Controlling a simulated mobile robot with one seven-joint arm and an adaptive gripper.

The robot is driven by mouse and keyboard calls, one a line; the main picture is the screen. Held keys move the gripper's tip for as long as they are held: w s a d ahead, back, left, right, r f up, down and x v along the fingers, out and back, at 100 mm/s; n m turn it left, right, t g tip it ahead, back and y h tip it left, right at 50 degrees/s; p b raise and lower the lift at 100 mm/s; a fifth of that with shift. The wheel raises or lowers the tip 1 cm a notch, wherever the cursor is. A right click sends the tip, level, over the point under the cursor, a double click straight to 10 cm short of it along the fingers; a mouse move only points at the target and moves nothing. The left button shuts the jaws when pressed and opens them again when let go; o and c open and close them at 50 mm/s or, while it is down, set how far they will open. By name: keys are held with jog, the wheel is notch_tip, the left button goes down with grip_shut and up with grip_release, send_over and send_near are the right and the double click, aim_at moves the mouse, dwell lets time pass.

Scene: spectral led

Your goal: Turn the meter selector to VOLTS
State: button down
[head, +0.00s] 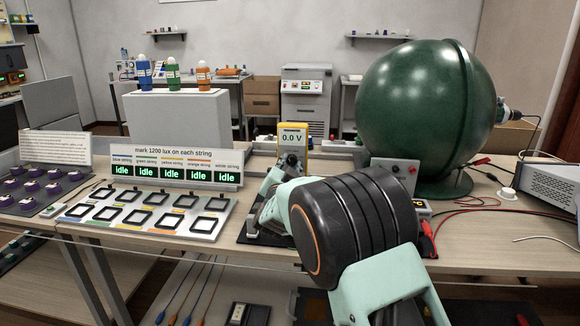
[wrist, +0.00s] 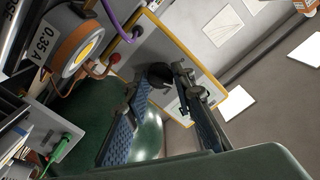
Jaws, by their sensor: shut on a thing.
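The yellow-edged meter (head: 293,138) stands upright on the bench in the head view, its display reading "0.0 V". Its black selector knob (head: 292,159) is below the display. In the wrist view the meter's grey face (wrist: 150,45) is tilted, and the dark knob (wrist: 160,75) sits between my fingertips. My gripper (wrist: 161,87) is shut on the knob, its blue-padded fingers on either side. The knob's pointer and the dial lettering cannot be read. In the head view my wrist hides much of the gripper and the bench in front of the meter.
A large green sphere (head: 425,110) stands right of the meter, with a small grey box (head: 395,176) before it. Left is a panel of square frames (head: 150,212) below several "Idle" displays (head: 172,171). Red leads (head: 465,205) lie at the right. A purple cable (wrist: 108,17) runs near the meter.

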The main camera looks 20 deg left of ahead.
jog(key=c, duration=1.6)
grip_release()
jog(key=shift+s, duration=0.1)
jog(key=v, duration=1.2)
jog(key=shift+d, duration=0.1)
